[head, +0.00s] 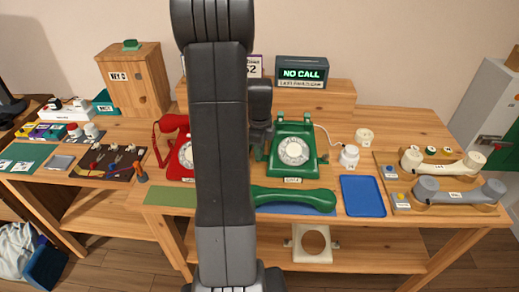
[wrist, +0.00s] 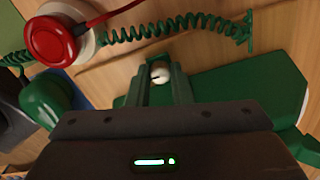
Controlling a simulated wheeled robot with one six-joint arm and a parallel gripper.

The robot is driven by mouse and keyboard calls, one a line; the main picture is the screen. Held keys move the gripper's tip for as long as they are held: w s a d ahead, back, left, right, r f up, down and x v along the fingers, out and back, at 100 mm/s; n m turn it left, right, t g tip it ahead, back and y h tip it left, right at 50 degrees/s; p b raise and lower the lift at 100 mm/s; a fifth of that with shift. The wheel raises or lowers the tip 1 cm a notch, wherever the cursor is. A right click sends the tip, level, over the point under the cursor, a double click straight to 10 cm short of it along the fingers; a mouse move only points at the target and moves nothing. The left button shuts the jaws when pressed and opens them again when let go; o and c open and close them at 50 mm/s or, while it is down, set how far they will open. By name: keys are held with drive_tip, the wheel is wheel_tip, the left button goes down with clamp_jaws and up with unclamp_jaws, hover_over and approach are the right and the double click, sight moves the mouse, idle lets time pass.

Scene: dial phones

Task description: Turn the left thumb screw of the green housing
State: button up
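The green housing (head: 293,151) is a dial phone standing on the table in the head view, right of my arm. Its green body (wrist: 235,92) fills the right of the wrist view. A small silver-white round knob, which looks like the left thumb screw (wrist: 160,72), shows at my fingertips. My gripper (wrist: 160,78) has its two fingers apart, one on each side of this knob. I see no clear grip on it; whether a finger touches it I cannot tell. In the head view my gripper (head: 262,135) is dark and partly hidden behind my arm, at the housing's left side.
A red phone (head: 180,158) stands left of my arm. The green handset (head: 293,198) lies in front of the housing, and a green coiled cord (wrist: 150,32) runs past my gripper. A blue tray (head: 362,196) and a white knob-like part (head: 349,156) are to the right.

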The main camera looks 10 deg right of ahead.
clamp_jaws()
